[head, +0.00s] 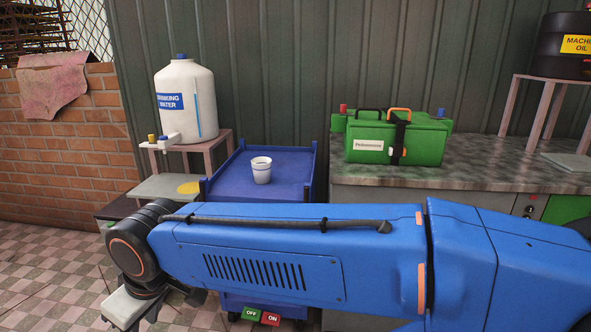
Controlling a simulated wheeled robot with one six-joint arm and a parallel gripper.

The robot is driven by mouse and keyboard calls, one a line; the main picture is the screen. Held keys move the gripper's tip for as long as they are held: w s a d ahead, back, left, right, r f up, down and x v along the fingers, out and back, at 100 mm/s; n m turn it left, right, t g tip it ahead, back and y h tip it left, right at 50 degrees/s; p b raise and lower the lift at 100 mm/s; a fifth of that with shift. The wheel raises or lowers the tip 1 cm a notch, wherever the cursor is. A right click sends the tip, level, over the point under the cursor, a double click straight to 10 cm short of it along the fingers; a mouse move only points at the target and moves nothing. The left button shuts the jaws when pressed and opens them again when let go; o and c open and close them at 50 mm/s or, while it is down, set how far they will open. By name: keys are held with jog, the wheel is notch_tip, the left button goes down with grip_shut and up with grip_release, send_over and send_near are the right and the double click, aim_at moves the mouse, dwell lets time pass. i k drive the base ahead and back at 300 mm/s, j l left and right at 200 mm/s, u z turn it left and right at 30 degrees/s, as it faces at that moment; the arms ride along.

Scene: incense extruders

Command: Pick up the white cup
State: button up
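The white cup (261,171) stands upright on the blue tray-like surface (290,163) left of the picture's middle. Its top is open, and a thin dark band runs below its rim. My blue arm crosses the picture in front of the blue surface. My gripper (126,307) is at the lower left, below and to the left of the cup and well apart from it. Only its pale part under the dark wrist shows; the fingers cannot be made out. The cup itself is not covered by the arm.
A white drinking water jug (186,100) with a tap stands on a pinkish stand left of the cup. A green case (390,140) sits on the counter (470,165) to the right. A dark oil drum (567,45) is at the far right. Corrugated wall stands behind.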

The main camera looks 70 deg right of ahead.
aim_at(261, 166)
jog(key=z, duration=1.75)
